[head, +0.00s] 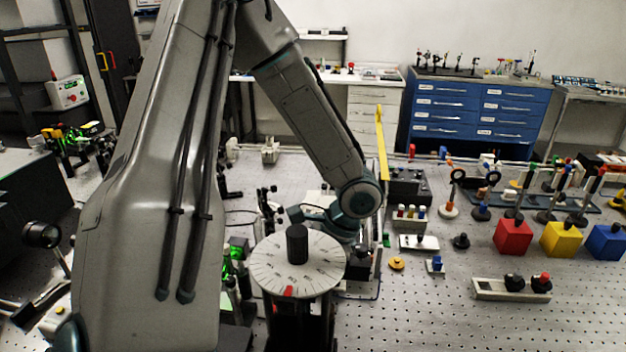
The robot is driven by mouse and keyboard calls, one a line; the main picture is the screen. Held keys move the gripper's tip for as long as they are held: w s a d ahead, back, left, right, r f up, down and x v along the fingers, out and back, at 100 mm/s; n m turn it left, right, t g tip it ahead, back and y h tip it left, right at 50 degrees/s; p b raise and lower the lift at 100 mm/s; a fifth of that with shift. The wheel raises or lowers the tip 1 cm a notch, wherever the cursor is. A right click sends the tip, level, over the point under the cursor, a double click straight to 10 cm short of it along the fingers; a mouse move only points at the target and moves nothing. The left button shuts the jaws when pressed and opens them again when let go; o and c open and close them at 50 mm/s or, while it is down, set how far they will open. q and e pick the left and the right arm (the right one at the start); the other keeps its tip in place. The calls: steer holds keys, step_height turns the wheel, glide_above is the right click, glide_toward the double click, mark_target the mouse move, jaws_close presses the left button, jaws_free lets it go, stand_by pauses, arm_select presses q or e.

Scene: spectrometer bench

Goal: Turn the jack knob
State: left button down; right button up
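A white graduated dial (270,275) with a red mark at its front edge stands on a dark body at the lower middle of the head view. A black cylindrical knob (297,244) stands upright on it; I cannot tell whether this is the jack knob. My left arm rises from the lower left, bends at the top and comes down to a wrist just behind and to the right of the dial. My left gripper (308,215) is low behind the dial and knob, small and partly hidden, so its fingers cannot be made out. My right gripper is not in view.
Red (513,237), yellow (561,240) and blue (604,242) blocks stand at the right of the perforated bench (420,325). A grey bar with two knobs (511,288) lies in front of them. Small optics crowd behind the dial. The bench's front right is clear.

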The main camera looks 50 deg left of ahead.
arm_select(q)
steer(key=shift+s+f, duration=0.1)
stand_by(0.3)
steer(key=c, duration=1.2)
jaws_free()
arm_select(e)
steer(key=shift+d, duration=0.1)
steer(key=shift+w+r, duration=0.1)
